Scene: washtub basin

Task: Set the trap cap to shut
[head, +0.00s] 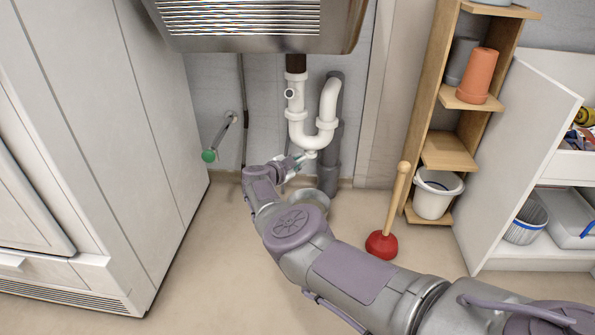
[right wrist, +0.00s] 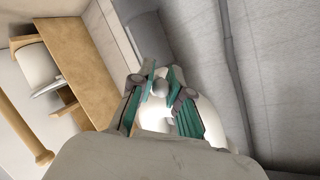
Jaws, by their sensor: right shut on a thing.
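The white trap (head: 312,138) hangs under the basin as a U-shaped pipe. The trap cap (head: 311,154) is a small pale piece at the bottom of the bend. My right gripper (head: 300,160) reaches up to it from below and the left. In the right wrist view, the teal fingers of my right gripper (right wrist: 160,80) are closed on the sides of a small rounded grey-white piece, the trap cap (right wrist: 159,88). The fingers cover part of the cap, and its turn angle cannot be read. My left gripper is not in view.
The metal basin (head: 255,40) hangs above the trap. A red plunger (head: 381,245) stands on the floor right of my arm. A wooden shelf (head: 447,152) and an open white cabinet door (head: 515,160) stand farther right.

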